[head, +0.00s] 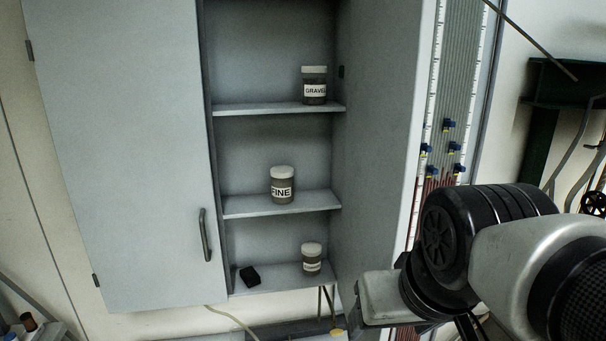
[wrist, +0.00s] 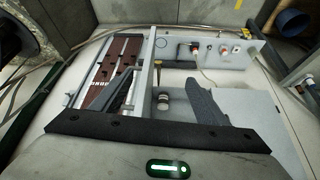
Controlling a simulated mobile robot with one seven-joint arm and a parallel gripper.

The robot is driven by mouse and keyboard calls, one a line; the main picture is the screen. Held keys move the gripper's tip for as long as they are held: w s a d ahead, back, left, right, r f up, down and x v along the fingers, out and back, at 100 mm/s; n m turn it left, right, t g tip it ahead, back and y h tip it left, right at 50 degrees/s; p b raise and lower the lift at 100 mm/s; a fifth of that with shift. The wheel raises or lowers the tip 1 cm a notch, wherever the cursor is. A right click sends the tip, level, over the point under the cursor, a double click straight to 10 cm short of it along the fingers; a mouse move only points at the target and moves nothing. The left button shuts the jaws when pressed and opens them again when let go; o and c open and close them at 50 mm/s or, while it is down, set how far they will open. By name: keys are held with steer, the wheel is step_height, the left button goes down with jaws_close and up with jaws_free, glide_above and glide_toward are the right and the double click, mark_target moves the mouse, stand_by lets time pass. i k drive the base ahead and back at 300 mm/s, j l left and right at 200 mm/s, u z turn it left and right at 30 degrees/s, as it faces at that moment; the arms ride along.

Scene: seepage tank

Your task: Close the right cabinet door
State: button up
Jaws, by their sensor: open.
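The right cabinet door (head: 382,130) stands open in the head view, swung out from the right side of the grey cabinet and seen at a steep angle. The left door (head: 125,150) is shut and has a dark bar handle (head: 205,235). My gripper is at the lower right of the head view, by the lower end of the right door, its fingers mostly hidden. In the wrist view my gripper (wrist: 160,82) is open, with dark fingers at either side. A pale upright edge, probably the right door's, shows between them; I cannot tell if they touch it.
Jars labelled GRAVEL (head: 314,88) and FINE (head: 282,187), a third jar (head: 311,258) and a black block (head: 250,276) stand on the shelves. A tube panel (head: 458,90) with blue fittings is just right of the open door. Pipework is at the far right.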

mark_target(391, 44)
steer(key=l+u, duration=0.25)
steer(key=l, duration=0.2)
steer(key=k+l+u, duration=0.25)
steer(key=l, duration=0.15)
steer(key=l+u, duration=0.3)
steer(key=l, duration=0.15)
steer(key=k+u, duration=0.1)
steer(key=k, duration=0.15)
